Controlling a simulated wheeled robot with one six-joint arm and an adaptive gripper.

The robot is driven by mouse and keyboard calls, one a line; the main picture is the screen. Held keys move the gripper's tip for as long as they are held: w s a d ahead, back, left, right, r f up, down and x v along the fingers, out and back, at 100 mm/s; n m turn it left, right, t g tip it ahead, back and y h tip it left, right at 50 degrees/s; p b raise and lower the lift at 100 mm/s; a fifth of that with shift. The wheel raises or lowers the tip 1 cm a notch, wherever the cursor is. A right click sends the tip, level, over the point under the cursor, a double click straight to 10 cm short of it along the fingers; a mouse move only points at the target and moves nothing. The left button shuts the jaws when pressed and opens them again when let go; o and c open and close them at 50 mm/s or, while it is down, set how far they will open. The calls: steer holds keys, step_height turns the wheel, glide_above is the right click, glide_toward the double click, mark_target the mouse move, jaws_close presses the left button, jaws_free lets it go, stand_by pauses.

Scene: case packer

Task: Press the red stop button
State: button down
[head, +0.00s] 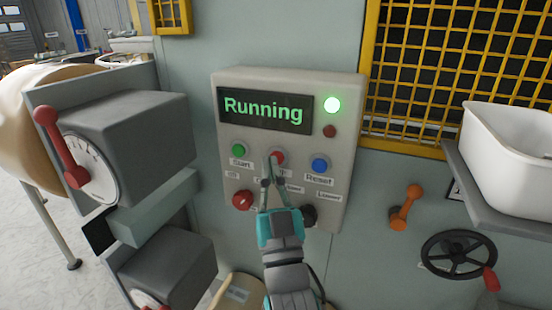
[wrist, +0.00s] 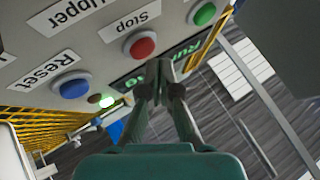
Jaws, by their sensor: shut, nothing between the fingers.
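The red stop button (head: 280,155) sits in the middle of the button row on a grey control panel (head: 222,125). In the wrist view the red button (wrist: 140,46) shows whole, beside an upside-down "Stop" label. My gripper (head: 273,165) is shut and empty, its fingertips overlapping the button's left and lower part in the head view. In the wrist view the fingertips (wrist: 159,74) appear just below and right of the button in the picture. I cannot tell whether they touch the panel. The display (head: 264,109) reads "Running" and the green lamp (head: 332,105) is lit.
The green Start button (head: 238,150) is left of the red one and the blue Reset button (head: 319,165) right. A red knob (head: 242,200) and a dark knob (head: 308,214) sit below. A grey box with a red lever (head: 60,145) juts out at left; a white bin (head: 510,150) stands at right.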

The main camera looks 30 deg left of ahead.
steer(key=shift+w, duration=0.25)
steer(key=shift+w+a, duration=0.15)
steer(key=shift+w, duration=0.3)
stand_by(0.7)
steer(key=shift+s, duration=0.2)
steer(key=shift+s+d, duration=0.2)
steer(key=shift+s, duration=0.5)
steer(key=shift+s+d, duration=0.2)
steer(key=shift+s, duration=0.6)
steer(key=shift+s+d, duration=0.15)
steer(key=shift+s, duration=0.65)
steer(key=shift+s+d, duration=0.2)
steer(key=shift+s, duration=0.6)
